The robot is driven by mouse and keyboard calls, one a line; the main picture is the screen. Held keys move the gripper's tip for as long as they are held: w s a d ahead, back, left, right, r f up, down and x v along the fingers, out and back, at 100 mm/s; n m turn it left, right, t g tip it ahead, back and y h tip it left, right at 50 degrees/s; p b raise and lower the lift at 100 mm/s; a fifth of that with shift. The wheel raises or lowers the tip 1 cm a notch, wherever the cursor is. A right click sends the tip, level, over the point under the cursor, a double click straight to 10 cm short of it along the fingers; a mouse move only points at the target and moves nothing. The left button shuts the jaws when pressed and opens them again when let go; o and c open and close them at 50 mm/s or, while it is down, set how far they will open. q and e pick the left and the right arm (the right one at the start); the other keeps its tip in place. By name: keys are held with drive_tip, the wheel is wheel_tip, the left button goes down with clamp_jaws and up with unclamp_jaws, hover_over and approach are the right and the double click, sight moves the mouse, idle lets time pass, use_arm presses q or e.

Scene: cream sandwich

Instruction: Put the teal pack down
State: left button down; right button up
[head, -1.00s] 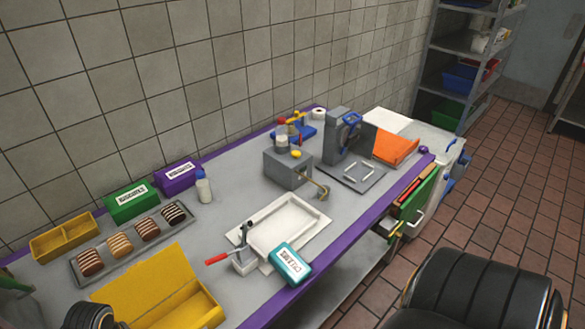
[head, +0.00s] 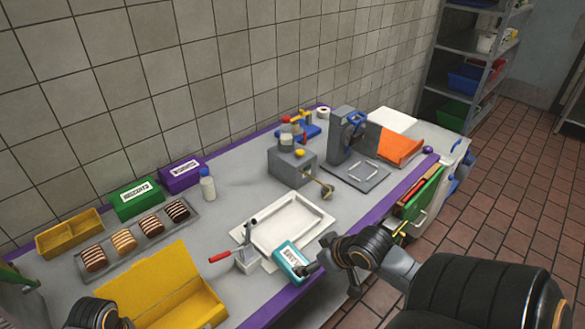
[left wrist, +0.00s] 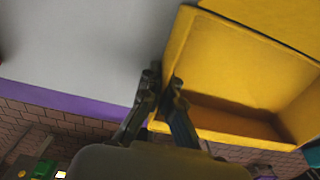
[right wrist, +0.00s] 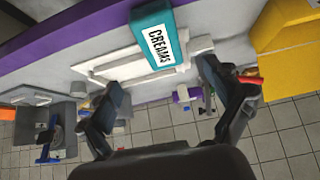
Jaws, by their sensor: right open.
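The teal pack (head: 291,260), with a white label reading CREAMS, lies at the front edge of the table, beside the near corner of the white tray (head: 262,243). It also shows in the right wrist view (right wrist: 160,38), beyond the fingertips. My right gripper (right wrist: 162,80) is open with nothing between its fingers. In the head view it comes from the right, close to the pack's right end. My left gripper (left wrist: 163,78) has its fingertips close together at the side wall of the yellow box (left wrist: 240,85). Whether they grip that wall is unclear.
A red-handled lever tool (head: 245,256) stands left of the pack. The open yellow box (head: 165,290) lies further left. Behind are a grey machine (head: 291,166), a bottle (head: 207,184) and a tray of sandwiches (head: 137,233). Bare table shows between the bottle and white tray.

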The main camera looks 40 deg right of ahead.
sight(293, 259)
drive_tip(key=x, duration=0.5)
drive_tip(key=shift+w+a+f, duration=0.15)
drive_tip(key=shift+w+f, duration=0.05)
drive_tip(key=shift+w, duration=0.25)
drive_tip(key=shift+x, duration=2.9)
drive_tip(key=c, duration=1.4)
wheel_tip(293, 259, up, 10)
